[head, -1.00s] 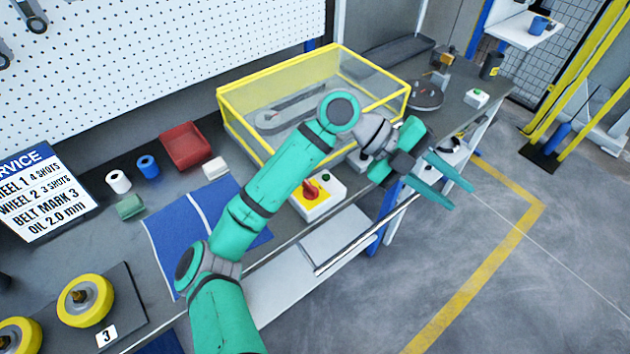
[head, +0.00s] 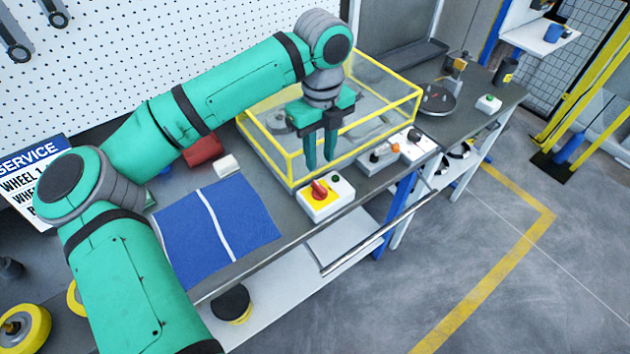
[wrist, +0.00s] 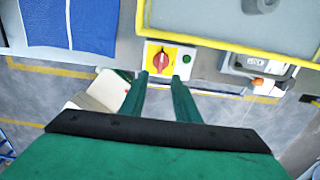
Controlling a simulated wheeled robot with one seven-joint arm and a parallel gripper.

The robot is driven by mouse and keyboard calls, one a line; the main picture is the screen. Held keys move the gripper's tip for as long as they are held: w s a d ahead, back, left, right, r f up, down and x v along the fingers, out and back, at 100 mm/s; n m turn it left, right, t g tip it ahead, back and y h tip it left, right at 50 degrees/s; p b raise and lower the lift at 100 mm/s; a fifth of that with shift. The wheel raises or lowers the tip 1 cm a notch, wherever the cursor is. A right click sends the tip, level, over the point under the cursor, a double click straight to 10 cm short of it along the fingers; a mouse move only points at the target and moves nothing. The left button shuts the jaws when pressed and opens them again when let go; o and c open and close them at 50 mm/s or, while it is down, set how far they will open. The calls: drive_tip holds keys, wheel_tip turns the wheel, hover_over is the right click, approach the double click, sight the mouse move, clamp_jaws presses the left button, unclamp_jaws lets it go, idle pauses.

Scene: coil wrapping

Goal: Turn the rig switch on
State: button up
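A white control box (head: 318,207) stands on the bench's front edge, with a red rotary knob (head: 319,189) on a yellow plate and a green button (head: 335,179). The box (wrist: 150,46), red knob (wrist: 161,60) and green button (wrist: 186,59) also show in the wrist view. My gripper (head: 320,166) points down above and behind the box in the head view, its fingers a small gap apart and empty. In the wrist view its fingertips (wrist: 158,76) lie just below the knob in the picture, apart from each other. Whether they touch the box cannot be told.
A yellow-framed clear guard (head: 290,150) stands behind the box. A grey unit with an orange-tipped lever (head: 380,154) and a white button box (head: 413,150) stand to its right. A blue cloth (head: 215,230) lies to the left. A rail (head: 365,243) runs along the bench front.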

sight(320, 187)
wheel_tip(320, 187, down, 10)
drive_tip(key=shift+d, duration=0.1)
idle(0.4)
